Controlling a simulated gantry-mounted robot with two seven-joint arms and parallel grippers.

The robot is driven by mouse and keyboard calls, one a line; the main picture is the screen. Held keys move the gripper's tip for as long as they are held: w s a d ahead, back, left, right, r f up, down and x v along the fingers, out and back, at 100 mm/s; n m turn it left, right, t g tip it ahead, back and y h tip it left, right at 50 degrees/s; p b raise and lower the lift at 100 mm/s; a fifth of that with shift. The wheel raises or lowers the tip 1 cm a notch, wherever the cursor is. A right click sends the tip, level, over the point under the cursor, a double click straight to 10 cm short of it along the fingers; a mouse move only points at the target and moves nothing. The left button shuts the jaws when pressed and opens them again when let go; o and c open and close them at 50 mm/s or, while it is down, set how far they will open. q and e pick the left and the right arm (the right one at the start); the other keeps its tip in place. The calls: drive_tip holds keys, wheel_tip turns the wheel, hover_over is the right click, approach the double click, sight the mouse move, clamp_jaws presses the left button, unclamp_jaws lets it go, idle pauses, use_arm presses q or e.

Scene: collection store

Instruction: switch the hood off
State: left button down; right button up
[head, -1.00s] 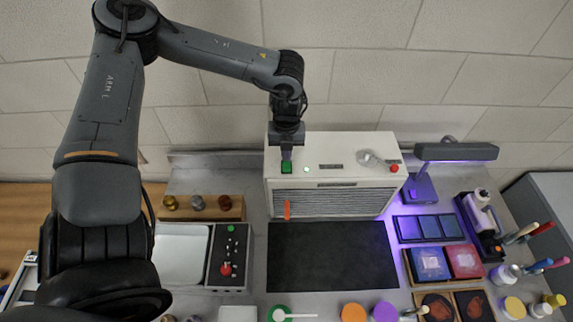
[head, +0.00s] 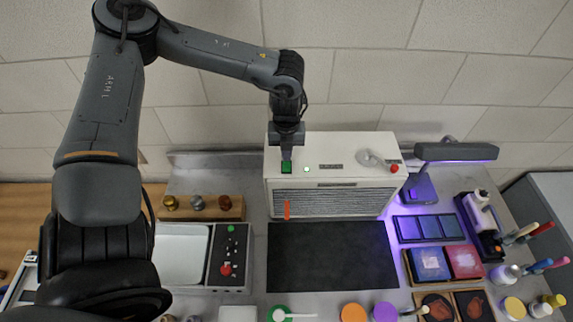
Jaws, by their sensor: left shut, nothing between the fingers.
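The hood is a white box (head: 340,173) with a grey grille front, at the back of the bench in the head view. A green button (head: 286,168) is at the left of its top, and a red button (head: 394,169) at the right. A small pale green light (head: 307,169) is lit beside the green button. My left gripper (head: 286,158) is shut and empty, pointing down at the green button. Its tips are at or just above the button; I cannot tell if they touch. The red button is uncovered. My right gripper is not in view.
A lamp (head: 455,153) with a purple glow stands right of the hood. A control box (head: 229,256) with its own green and red buttons is at left. A dark mat (head: 332,257) is clear.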

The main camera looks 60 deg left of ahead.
use_arm(q)
drive_tip(key=shift+f+b, duration=0.95)
drive_tip(key=shift+b, duration=0.05)
idle(0.8)
drive_tip(key=shift+r, duration=0.15)
drive_tip(key=shift+r+p, duration=2.05)
drive_tip(key=shift+r, duration=1.3)
